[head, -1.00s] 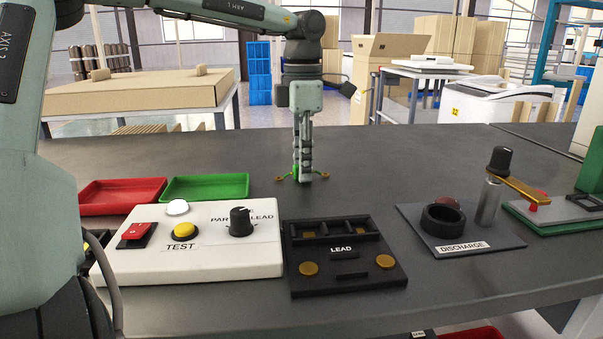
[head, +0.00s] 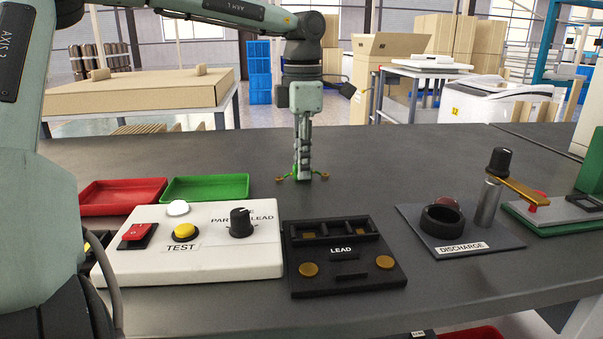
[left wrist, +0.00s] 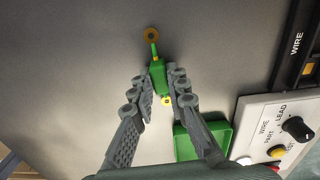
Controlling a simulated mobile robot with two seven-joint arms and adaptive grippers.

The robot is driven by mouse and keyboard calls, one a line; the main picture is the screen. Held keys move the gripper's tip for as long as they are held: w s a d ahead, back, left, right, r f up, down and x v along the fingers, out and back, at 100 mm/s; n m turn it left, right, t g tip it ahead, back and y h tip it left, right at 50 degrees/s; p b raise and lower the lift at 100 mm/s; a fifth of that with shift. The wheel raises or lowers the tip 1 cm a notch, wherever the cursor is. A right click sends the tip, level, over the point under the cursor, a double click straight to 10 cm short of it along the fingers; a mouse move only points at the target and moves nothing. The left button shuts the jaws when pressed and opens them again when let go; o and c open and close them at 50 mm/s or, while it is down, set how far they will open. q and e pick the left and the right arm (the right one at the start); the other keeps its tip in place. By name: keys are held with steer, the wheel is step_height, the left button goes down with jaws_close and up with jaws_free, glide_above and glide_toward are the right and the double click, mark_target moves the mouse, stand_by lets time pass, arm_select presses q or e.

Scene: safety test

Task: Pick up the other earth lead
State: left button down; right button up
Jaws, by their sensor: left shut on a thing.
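The earth lead (left wrist: 158,79) is a green piece with a brass ring at its far end and a yellow-marked end nearer my palm. My left gripper (left wrist: 160,88) is shut on its green middle, with one finger on each side. In the head view, my left gripper (head: 303,176) points straight down at the dark table behind the black LEAD block. The lead's brass ends (head: 281,179) stick out on both sides of the fingers, at or just above the table top; I cannot tell whether they touch it. My right gripper is not in view.
A red tray (head: 122,184) and a green tray (head: 236,178) lie left of the gripper. In front are a white test box (head: 150,262) with knob and button, the black LEAD block (head: 350,286) and the DISCHARGE plate (head: 495,232) with an upright post. The table (head: 400,165) behind is clear.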

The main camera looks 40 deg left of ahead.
arm_select(q)
steer(key=shift+r, duration=0.1)
step_height(320, 180, up, 6)
steer(key=p, duration=0.5)
steer(key=shift+r, duration=0.2)
